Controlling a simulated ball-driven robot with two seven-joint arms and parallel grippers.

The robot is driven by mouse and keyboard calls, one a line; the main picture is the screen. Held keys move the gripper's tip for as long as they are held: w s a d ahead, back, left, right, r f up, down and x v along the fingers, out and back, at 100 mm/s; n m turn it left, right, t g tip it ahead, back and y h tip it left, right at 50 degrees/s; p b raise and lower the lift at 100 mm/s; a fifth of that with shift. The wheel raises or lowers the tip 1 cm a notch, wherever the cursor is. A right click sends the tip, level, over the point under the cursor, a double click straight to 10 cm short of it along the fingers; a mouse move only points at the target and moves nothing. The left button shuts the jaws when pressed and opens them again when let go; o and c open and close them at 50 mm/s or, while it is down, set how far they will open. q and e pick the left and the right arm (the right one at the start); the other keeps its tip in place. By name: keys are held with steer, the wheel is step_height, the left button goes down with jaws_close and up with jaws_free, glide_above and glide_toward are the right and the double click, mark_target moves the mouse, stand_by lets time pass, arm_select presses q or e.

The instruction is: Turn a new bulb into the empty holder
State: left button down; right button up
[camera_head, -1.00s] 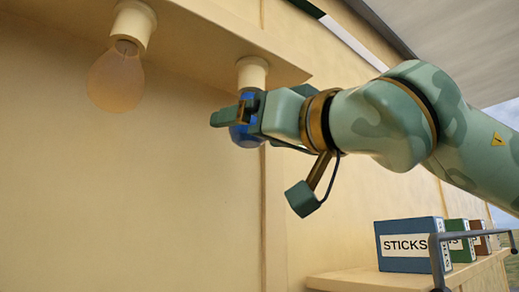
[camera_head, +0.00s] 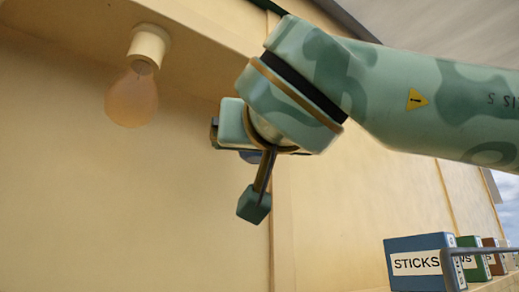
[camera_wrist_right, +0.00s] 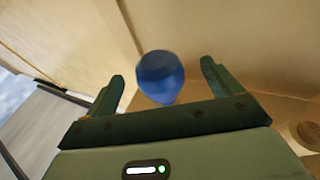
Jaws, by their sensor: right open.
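A blue bulb (camera_wrist_right: 160,76) shows between the two spread fingers of my right gripper (camera_wrist_right: 163,72) in the right wrist view. The fingers stand apart on either side of it, and I see no contact. In the head view my right gripper (camera_head: 226,134) is largely hidden behind its own wrist, and only a dark bluish bit of the bulb (camera_head: 251,157) shows. The holder above it is hidden by my arm, so I cannot tell how the bulb sits. My left gripper is not in view.
An amber bulb (camera_head: 132,98) hangs in a cream holder (camera_head: 149,45) at the left. A blue box marked STICKS (camera_head: 420,262) and other boxes stand at the lower right behind a rail (camera_head: 485,253). The cream wall (camera_head: 130,210) below the bulbs is clear.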

steer(key=shift+w, duration=0.15)
steer(key=shift+w, duration=0.35)
steer(key=shift+w+a, duration=0.2)
steer(key=shift+w, duration=0.3)
steer(key=c, duration=1.2)
steer(key=shift+o, duration=0.2)
